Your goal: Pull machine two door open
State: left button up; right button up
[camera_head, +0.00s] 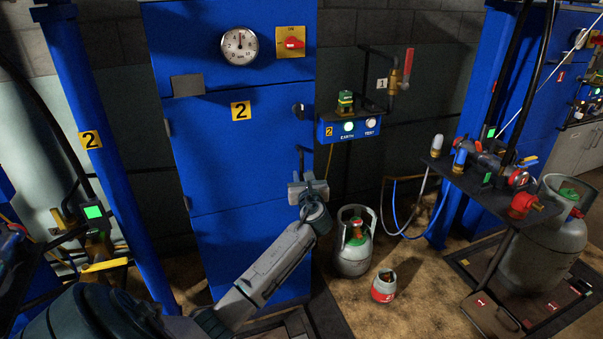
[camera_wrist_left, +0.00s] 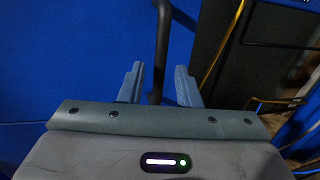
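The machine two door (camera_head: 222,150) is the blue cabinet front with a yellow "2" label (camera_head: 241,111). It looks closed. Its dark vertical handle (camera_head: 300,158) runs along the right edge of the door. My left gripper (camera_head: 308,187) is at the lower part of the handle. In the left wrist view, the handle bar (camera_wrist_left: 162,45) comes down between the two fingers of my left gripper (camera_wrist_left: 160,86), with a gap on each side. The fingers are open, and I see no contact with the bar. My right gripper is not in view.
A gauge (camera_head: 239,46) and a red switch (camera_head: 292,42) sit above the door. A blue button box (camera_head: 348,128) is mounted to its right. A grey gas cylinder (camera_head: 353,258) and a small red-and-white canister (camera_head: 384,286) stand on the floor right of my gripper. A blue post (camera_head: 100,150) stands left.

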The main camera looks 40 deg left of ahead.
aim_at(302, 172)
pick_arm(q)
jog(key=shift+x, duration=1.9)
grip_shut()
